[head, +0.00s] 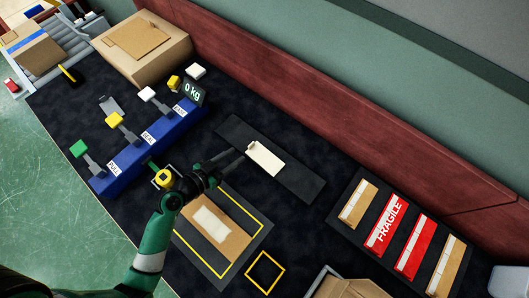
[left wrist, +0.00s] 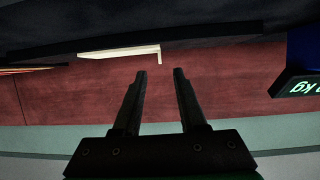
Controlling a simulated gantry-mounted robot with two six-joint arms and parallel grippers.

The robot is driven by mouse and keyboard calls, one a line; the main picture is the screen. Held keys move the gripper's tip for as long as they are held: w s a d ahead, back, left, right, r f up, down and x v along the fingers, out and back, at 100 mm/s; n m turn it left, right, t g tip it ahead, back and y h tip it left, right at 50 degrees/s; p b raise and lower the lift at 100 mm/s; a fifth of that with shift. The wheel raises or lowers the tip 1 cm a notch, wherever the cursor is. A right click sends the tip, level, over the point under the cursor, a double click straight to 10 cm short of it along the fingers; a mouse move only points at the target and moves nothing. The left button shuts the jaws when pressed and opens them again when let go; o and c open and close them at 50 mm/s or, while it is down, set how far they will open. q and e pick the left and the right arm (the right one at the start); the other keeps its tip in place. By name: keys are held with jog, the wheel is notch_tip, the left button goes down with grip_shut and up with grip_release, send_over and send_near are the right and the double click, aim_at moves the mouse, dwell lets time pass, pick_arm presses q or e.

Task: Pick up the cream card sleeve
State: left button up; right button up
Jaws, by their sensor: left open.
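The cream card sleeve (head: 268,160) lies flat on a dark rectangular plate (head: 297,186) in the middle of the table. A small raised tab shows at its left end. In the left wrist view the sleeve (left wrist: 118,52) appears edge-on beyond the fingertips, to the left. My left gripper (head: 240,159) is open and empty, its fingers pointing toward the sleeve's left end. In the left wrist view a clear gap shows between the fingertips (left wrist: 160,72). I cannot tell whether the fingers touch the sleeve. My right gripper is not in view.
A blue stamp rack (head: 148,150) and a "0 kg" display (head: 193,92) stand left. A cardboard piece (head: 232,243) lies in a yellow outline below. A FRAGILE label (head: 388,223) sits on a dark tray at right. A red wall (head: 330,105) runs behind.

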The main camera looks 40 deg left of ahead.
aim_at(248, 147)
pick_arm(q)
jog(key=b+x, duration=0.1)
jog(key=x, duration=0.5)
grip_shut()
dwell(0.3)
